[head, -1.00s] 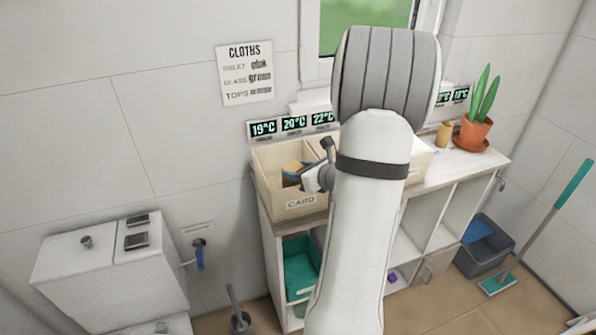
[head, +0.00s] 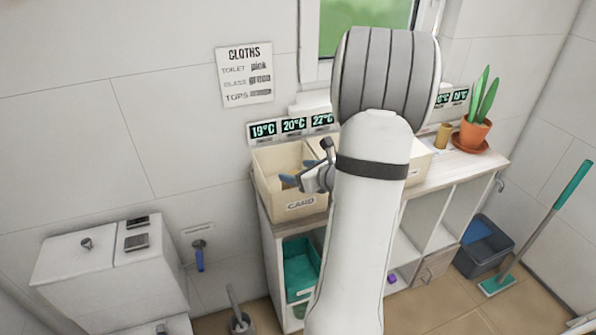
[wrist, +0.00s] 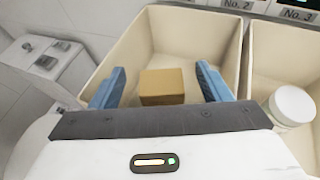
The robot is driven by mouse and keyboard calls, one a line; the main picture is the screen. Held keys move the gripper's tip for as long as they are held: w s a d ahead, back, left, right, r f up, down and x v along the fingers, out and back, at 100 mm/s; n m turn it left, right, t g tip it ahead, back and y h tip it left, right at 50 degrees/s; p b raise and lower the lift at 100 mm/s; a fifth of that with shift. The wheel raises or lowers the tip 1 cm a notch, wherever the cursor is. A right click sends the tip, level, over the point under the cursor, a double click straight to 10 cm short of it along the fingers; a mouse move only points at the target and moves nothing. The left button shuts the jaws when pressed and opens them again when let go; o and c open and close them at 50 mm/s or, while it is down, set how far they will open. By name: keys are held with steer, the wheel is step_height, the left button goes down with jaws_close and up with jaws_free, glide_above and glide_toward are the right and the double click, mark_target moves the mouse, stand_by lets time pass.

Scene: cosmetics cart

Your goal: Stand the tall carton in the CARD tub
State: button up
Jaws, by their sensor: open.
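The CARD tub (head: 300,205) is a cream open box at the left end of the shelf top. The wrist view looks down into this tub (wrist: 205,48). The tall carton (wrist: 162,86) is a plain tan-brown box inside it, with its top and one side showing. Its foot is hidden, so I cannot tell its full height or exactly how it rests. My gripper (wrist: 160,88) is open, its two blue fingers apart on either side of the carton with gaps. In the head view my gripper (head: 300,173) is over the tub, and the carton cannot be made out.
A second cream tub (wrist: 285,55) stands to the right, with a white round-lidded jar (wrist: 291,104) in or near it. A brown cylinder (head: 444,135) and a potted plant (head: 474,132) stand further right. A toilet cistern (head: 105,265) is at the left.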

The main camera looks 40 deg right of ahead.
steer(key=b+v, duration=0.1)
steer(key=v, duration=1.1)
steer(key=s+a+n+g+y, duration=0.1)
steer(key=a+n+g+y, duration=0.5)
steer(key=a+n, duration=1.25)
steer(key=s+a+r+n+g+h, duration=0.3)
steer(key=s+a+n+h, duration=0.4)
steer(key=n, duration=0.9)
steer(key=shift+s+a+g+h, duration=0.3)
steer(key=shift+a+g+h, duration=0.1)
steer(key=shift+a+g, duration=0.25)
